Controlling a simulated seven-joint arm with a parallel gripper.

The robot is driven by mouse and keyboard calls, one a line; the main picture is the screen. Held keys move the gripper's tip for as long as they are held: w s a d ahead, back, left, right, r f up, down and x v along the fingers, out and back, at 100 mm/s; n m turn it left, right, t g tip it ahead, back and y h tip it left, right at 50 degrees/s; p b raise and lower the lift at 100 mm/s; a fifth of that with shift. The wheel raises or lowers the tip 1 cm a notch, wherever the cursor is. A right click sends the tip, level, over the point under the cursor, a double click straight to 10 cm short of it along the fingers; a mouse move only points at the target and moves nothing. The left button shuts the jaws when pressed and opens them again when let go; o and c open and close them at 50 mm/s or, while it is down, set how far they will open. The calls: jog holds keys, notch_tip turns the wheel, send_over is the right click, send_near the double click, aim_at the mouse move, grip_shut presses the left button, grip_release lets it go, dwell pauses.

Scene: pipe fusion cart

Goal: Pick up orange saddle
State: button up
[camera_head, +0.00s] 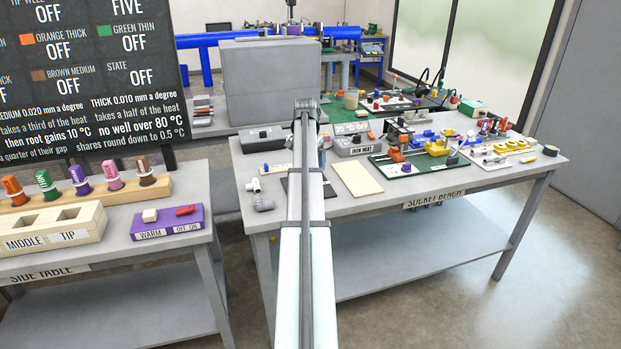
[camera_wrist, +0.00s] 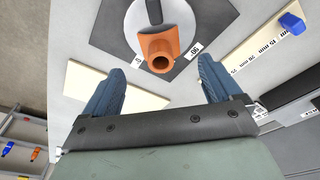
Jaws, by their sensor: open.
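In the wrist view, an orange piece with a round hollow end, which looks like the orange saddle (camera_wrist: 158,50), sits on a pale grey disc (camera_wrist: 196,14) over a dark square mat (camera_wrist: 112,30). My gripper (camera_wrist: 162,70) is open with nothing between its two blue fingers. The saddle's hollow end appears between and beyond the fingertips, apart from them. In the head view, my arm hides this saddle and most of my gripper; an edge of the dark mat (camera_head: 291,186) shows beside the arm.
The socket bench (camera_head: 390,187) also carries a cream board (camera_head: 357,180), a grey iron-rest block (camera_head: 352,147), and a green board (camera_head: 418,167) with orange and yellow fixtures. A blue block (camera_wrist: 291,22) shows in the wrist view.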

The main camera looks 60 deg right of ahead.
jog(key=shift+d+f, duration=0.2)
jog(key=shift+f, duration=1.2)
jog(key=shift+d+f, duration=0.2)
jog(key=shift+f, duration=1.15)
jog(key=shift+c, duration=0.4)
jog(key=c, duration=1)
jog(key=shift+r, duration=0.15)
jog(key=shift+c, duration=0.2)
